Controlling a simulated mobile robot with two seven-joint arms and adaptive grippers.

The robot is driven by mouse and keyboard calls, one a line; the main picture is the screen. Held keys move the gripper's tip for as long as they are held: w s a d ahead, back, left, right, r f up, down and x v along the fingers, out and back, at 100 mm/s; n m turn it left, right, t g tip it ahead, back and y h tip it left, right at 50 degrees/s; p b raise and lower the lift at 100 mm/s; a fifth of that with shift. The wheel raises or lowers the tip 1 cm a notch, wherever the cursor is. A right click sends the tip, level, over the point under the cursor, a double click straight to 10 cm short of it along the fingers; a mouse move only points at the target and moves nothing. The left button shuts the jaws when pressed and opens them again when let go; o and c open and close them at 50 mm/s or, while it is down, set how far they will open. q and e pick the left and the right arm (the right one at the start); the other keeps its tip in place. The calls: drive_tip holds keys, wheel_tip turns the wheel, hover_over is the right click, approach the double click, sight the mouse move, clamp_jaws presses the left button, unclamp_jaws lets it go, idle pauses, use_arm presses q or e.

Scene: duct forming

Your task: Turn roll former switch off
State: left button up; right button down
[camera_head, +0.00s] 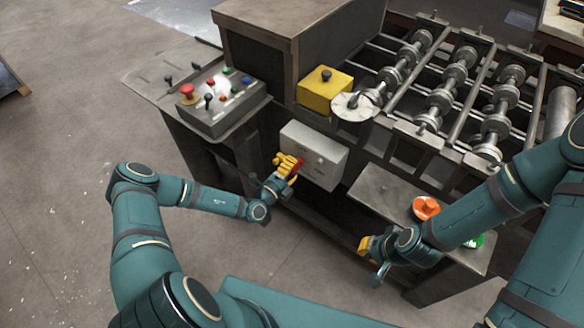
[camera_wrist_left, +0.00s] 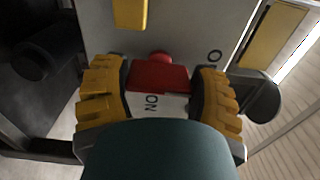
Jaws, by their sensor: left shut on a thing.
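The roll former switch is a red handle (camera_wrist_left: 158,76) on a pale switch box (camera_head: 325,160) low on the machine's front. The handle also shows as a red patch (camera_head: 298,166) in the head view. My left gripper (camera_head: 287,166) is at the left part of the box. In the left wrist view its yellow fingers (camera_wrist_left: 158,97) are on both sides of the red handle, shut on it. An "ON" label, upside down in this view, lies just below the handle. My right gripper (camera_head: 366,246) is away from the switch, by the lower shelf; its finger gap is not clear.
The roll former (camera_head: 440,85) with its metal rollers stands behind. A control panel (camera_head: 222,98) with a red button and levers is at the left. A yellow box (camera_head: 325,88) sits above the switch box.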

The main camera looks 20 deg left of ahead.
use_arm(q)
drive_tip(key=shift+s+f+n, duration=0.1)
drive_tip(key=shift+f+n, duration=0.05)
drive_tip(key=shift+n, duration=0.15)
drive_tip(key=o, duration=1.2)
drive_tip(key=v, duration=1.2)
